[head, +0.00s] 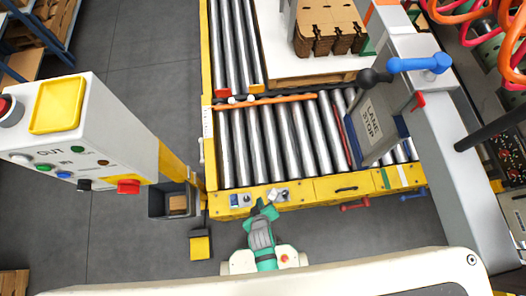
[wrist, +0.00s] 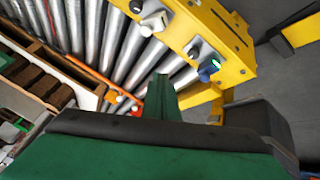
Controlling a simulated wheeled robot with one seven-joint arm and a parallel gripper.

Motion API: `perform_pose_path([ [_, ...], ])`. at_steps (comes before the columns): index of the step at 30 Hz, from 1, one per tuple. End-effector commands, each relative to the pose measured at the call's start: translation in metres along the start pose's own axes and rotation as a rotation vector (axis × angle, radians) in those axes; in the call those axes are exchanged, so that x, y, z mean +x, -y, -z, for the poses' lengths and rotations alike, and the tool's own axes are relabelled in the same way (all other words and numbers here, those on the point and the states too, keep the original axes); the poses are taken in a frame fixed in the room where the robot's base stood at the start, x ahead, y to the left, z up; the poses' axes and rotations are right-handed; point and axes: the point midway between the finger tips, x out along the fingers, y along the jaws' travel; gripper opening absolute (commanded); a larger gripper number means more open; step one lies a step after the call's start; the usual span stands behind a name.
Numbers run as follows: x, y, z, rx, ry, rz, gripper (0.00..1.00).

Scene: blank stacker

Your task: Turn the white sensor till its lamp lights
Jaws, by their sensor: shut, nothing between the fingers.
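The white sensor (head: 275,194) sits on the yellow front rail of the roller conveyor, just right of my gripper's tip in the head view. In the wrist view the white sensor (wrist: 154,22) is at the top, above my fingers and apart from them. I cannot make out a lit lamp on it. My green gripper (head: 262,205) is shut and empty close to the rail. Its narrow fingers (wrist: 161,85) point up the wrist view, over the rollers.
A blue sensor (head: 235,199) and a grey block (wrist: 198,47) stand farther along the rail; a green light (wrist: 216,62) glows beside them. A dark bin (head: 171,201) is at left. A lane stop panel (head: 377,125) stands at right.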

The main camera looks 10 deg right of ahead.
Motion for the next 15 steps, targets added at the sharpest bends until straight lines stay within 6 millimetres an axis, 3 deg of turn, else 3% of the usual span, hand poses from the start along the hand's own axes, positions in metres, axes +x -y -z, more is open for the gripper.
perform_pose_path([
  [1, 0.02, 0.0, 0.002, -0.037, 0.045, 0.013, 0.0],
  [6, 0.071, 0.003, -0.002, -0.159, 0.233, 0.073, 0.0],
  [10, 0.098, 0.005, 0.005, -0.249, 0.373, 0.126, 0.0],
  [15, 0.118, 0.007, 0.024, -0.357, 0.553, 0.206, 0.0],
])
